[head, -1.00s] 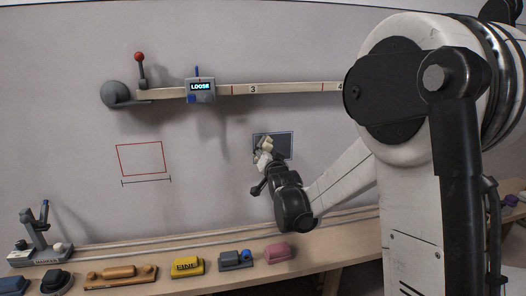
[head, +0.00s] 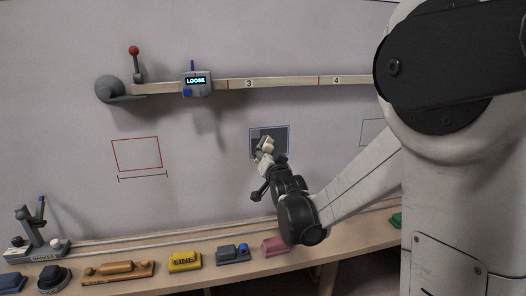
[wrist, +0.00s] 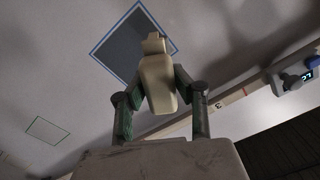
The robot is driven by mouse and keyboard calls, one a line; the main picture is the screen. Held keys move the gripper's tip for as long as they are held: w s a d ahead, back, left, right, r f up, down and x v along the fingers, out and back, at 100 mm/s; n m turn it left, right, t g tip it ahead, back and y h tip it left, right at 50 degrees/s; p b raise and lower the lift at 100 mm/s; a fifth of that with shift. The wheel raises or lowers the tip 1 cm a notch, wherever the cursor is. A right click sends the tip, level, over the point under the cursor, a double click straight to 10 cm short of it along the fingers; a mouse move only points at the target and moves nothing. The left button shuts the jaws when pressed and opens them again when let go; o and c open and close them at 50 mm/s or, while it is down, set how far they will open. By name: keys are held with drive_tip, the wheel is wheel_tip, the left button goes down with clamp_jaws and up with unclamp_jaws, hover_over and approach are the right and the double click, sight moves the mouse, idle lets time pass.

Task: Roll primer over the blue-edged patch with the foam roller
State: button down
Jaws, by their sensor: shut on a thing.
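The blue-edged patch (head: 281,136) is a dark grey rectangle on the pale wall, right of the red-outlined rectangle. It also shows in the wrist view (wrist: 125,45), tilted, with a clear blue border. My gripper (head: 264,158) is in front of the patch's lower left part. In the wrist view my gripper (wrist: 159,88) is shut on a cream-coloured tool (wrist: 157,72), which seems to be the foam roller. The tool's tip overlaps the patch's right side in the wrist view. I cannot tell whether it touches the wall. The tool hides part of the patch.
A wooden rail (head: 290,83) crosses the wall above, with a grey box reading LOOSE (head: 197,84) and a red-knobbed lever (head: 135,62). The shelf below holds a yellow block (head: 185,262), a grey-blue block (head: 233,254) and a pink block (head: 272,246) partly behind my arm.

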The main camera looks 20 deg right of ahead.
drive_tip(key=shift+s, duration=1)
drive_tip(key=shift+s, duration=0.1)
drive_tip(key=s, duration=0.3)
drive_tip(key=shift+s+a, duration=0.1)
drive_tip(key=shift+s, duration=0.3)
